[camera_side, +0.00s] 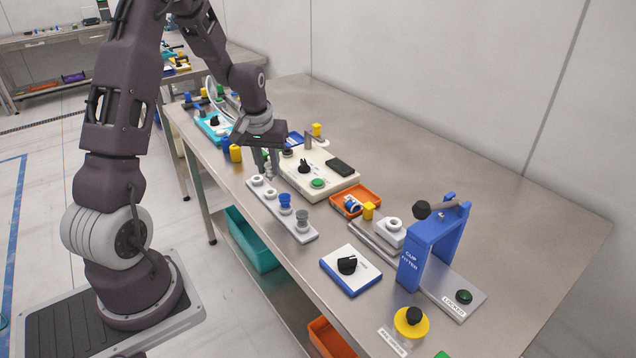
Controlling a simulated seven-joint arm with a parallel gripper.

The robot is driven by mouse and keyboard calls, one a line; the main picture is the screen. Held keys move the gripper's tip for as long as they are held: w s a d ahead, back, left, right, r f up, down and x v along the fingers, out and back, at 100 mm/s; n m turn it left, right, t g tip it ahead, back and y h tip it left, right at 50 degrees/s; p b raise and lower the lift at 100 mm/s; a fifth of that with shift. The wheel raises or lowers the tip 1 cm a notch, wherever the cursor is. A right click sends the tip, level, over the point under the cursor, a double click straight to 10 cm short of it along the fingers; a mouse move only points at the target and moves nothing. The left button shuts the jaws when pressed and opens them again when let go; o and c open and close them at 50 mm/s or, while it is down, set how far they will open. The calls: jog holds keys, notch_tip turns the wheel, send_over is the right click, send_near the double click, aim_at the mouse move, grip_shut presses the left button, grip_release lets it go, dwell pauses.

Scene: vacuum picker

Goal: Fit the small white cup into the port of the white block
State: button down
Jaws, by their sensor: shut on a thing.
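My gripper (267,174) points down over the far end of a white rack (308,238). It is shut on a small white cup (269,181); the fingers hide much of it, and I cannot tell whether it is clear of the rack. The white block (389,236) stands apart to the right, on the grey base of the blue clip fitter. Its round port (394,223) faces up and looks empty.
The blue clip fitter frame (417,256) stands just right of the block. A blue-edged knob box (350,270) is in front. The table's back right is clear.

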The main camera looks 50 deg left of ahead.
jog(key=w+d+r+m+h, duration=0.1)
jog(key=w+d+r+m, duration=0.3)
jog(key=d, duration=0.6)
jog(key=w+d+r+m, duration=0.1)
jog(key=w+d, duration=0.4)
jog(key=d, duration=0.4)
jog(key=w+d+r+m+h, duration=0.1)
jog(key=w+d+r+m, duration=0.3)
jog(key=d, duration=0.6)
jog(key=shift+n+t, duration=0.4)
jog(key=shift+n, duration=0.1)
jog(key=shift+s+x, duration=0.2)
jog(key=shift+x, duration=1.05)
jog(key=shift+s+x, duration=0.25)
jog(key=shift+x, duration=1.05)
jog(key=shift+s+x, duration=0.2)
jog(key=shift+x, duration=1.05)
jog(key=shift+a+f, duration=0.1)
jog(key=shift+f, duration=0.05)
jog(key=c, duration=2)
grip_release()
grip_shut()
jog(key=shift+s+x, duration=0.15)
jog(key=shift+x, duration=0.45)
jog(key=shift+s+x, duration=0.15)
jog(key=shift+x, duration=0.45)
